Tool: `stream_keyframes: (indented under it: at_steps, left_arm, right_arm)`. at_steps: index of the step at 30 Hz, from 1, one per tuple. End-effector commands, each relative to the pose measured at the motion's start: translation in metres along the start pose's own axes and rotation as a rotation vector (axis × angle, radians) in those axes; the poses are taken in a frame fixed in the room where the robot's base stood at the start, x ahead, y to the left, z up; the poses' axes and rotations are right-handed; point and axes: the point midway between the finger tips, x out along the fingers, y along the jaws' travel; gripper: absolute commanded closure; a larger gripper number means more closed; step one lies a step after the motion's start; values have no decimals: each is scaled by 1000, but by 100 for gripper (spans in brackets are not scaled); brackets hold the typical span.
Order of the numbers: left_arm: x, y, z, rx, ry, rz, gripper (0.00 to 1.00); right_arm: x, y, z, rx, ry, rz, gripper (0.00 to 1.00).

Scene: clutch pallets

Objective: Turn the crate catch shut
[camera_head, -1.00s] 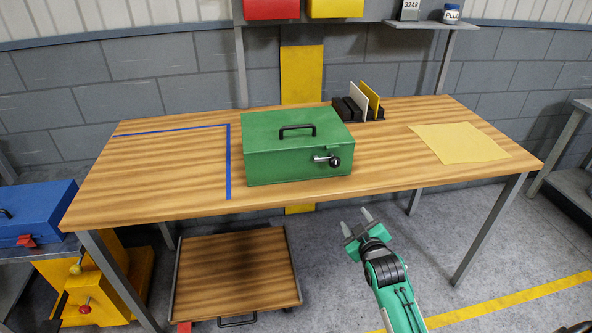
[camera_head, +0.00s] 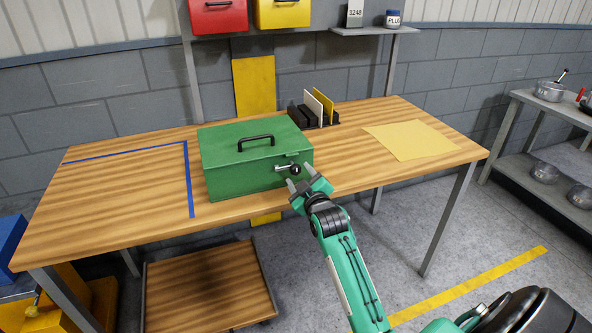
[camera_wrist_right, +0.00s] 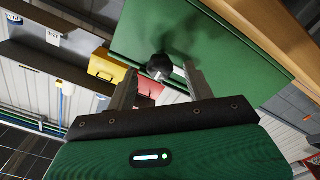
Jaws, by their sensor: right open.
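The green crate (camera_head: 255,170) stands closed on the wooden table, with a black handle on its lid. Its catch (camera_head: 283,168) is a silver lever on the front face, lying about level, with a black knob at its right end. My right gripper (camera_head: 300,176) is open in front of the knob. In the right wrist view the black knob (camera_wrist_right: 159,66) shows between the two fingertips of the gripper (camera_wrist_right: 160,72), with visible gaps on both sides. The crate front (camera_wrist_right: 225,45) lies beyond. My left gripper is not in view.
The wooden table (camera_head: 100,210) has blue tape (camera_head: 189,185) left of the crate. A black rack (camera_head: 301,118) with upright plates stands behind it, and a yellow sheet (camera_head: 410,140) lies to the right. A low wooden-topped platform (camera_head: 205,285) is below.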

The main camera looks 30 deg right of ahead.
Motion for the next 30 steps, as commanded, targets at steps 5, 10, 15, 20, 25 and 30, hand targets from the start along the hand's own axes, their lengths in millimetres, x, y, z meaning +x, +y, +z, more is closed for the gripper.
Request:
stream_keyframes:
  at_steps: [5, 10, 15, 20, 25, 30]
  left_arm:
    - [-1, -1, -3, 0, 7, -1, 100]
    - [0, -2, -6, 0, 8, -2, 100]
    - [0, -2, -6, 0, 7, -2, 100]
    - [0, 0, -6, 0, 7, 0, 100]
    - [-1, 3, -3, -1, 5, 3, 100]
    - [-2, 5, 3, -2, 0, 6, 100]
  right_arm:
    - [24, 1, -1, 0, 0, 1, 47]
    - [34, 0, 0, -1, 0, 0, 47]
    - [36, 0, 0, -1, 0, 0, 47]
    - [36, 0, 0, 0, 0, 0, 53]
    - [36, 0, 0, 0, 0, 0, 86]
    - [35, 0, 0, 1, 0, 0, 91]
